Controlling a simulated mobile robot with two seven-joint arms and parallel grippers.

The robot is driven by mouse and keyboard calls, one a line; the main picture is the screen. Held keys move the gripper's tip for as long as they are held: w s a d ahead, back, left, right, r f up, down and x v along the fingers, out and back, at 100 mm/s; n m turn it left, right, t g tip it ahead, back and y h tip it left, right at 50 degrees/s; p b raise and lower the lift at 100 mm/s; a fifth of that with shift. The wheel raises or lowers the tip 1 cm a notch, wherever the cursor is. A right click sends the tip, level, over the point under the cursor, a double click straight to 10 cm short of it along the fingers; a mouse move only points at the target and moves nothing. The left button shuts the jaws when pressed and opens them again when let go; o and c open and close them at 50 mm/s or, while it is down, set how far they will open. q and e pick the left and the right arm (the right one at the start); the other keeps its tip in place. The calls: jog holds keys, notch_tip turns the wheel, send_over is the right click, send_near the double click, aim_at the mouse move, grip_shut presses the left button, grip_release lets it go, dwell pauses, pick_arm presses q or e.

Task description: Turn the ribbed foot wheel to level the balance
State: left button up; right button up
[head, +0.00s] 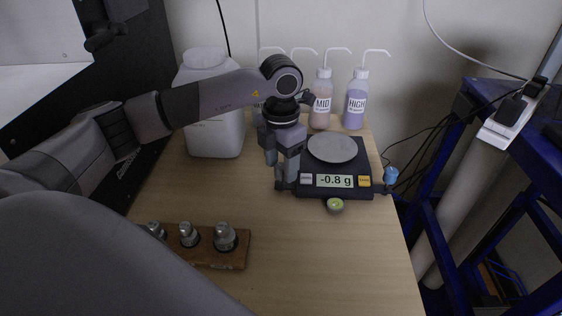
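The black balance (358,152) stands on the wooden table, with a round grey pan (333,148) and a display reading -0.8 g. A small round level with a green bubble window (335,205) sits at its front edge. A blue knob (390,175) stands at its right front corner; I cannot make out ribs on it. My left gripper (283,182) points down at the balance's left front corner, its fingertips close to that corner. The fingers hide any foot wheel there, and I cannot tell whether they touch or grip anything. My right gripper is not in view.
A white jug (214,130) stands behind my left arm. Wash bottles marked MID (321,105) and HIGH (356,103) stand behind the balance. A wooden block with metal weights (236,262) lies at front left. The table's front middle is clear. A blue frame (430,215) stands to the right.

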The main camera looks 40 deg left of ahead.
aim_at(281, 166)
pick_arm(q)
notch_tip(281, 166, up, 7)
jog(key=shift+r, duration=0.1)
dwell(0.5)
jog(key=shift+p, duration=0.3)
notch_tip(281, 166, up, 6)
jog(key=p, duration=0.5)
dwell(0.4)
